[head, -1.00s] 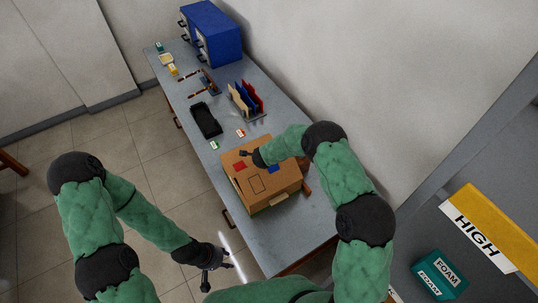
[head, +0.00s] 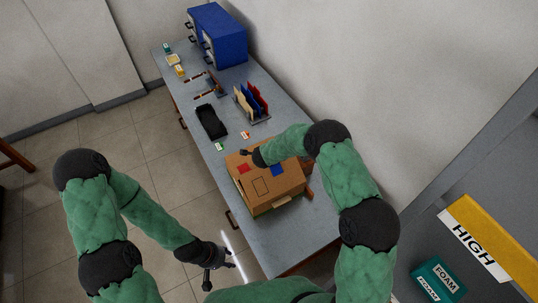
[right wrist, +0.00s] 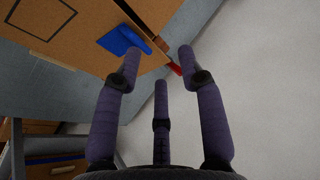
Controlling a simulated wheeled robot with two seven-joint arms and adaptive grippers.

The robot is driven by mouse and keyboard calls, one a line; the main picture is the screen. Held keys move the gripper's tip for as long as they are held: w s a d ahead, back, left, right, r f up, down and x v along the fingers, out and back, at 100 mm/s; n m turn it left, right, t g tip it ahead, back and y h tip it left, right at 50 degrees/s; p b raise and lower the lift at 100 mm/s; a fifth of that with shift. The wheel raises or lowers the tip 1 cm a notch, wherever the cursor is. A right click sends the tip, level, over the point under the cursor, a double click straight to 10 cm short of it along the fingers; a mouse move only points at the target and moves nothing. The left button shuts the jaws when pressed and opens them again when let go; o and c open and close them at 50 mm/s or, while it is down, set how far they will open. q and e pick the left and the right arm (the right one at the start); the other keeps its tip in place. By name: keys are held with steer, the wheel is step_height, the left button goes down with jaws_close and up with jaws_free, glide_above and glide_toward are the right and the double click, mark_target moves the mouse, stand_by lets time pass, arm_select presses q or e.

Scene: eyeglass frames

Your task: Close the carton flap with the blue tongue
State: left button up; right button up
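The brown carton (head: 285,190) stands on the grey bench in the head view. Its top looks nearly flat and bears a blue tongue (head: 278,170), a red patch (head: 244,169) and a dark outlined square. In the right wrist view the blue tongue (right wrist: 122,40) lies on the brown panel, left of and beyond my fingertips. My right gripper (right wrist: 160,60) has its fingers spread, with nothing between them; in the head view it is over the carton's far edge. My left gripper (head: 220,267) is off the bench's near side, fingers apart and empty.
A black tray (head: 211,121), a rack of upright folders (head: 252,103) and a blue drawer cabinet (head: 218,36) stand farther along the bench (head: 270,235). Small labelled boxes lie near the carton. A wall runs close along the right. The bench on the near side of the carton is clear.

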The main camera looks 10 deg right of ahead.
steer(key=v, duration=1.2)
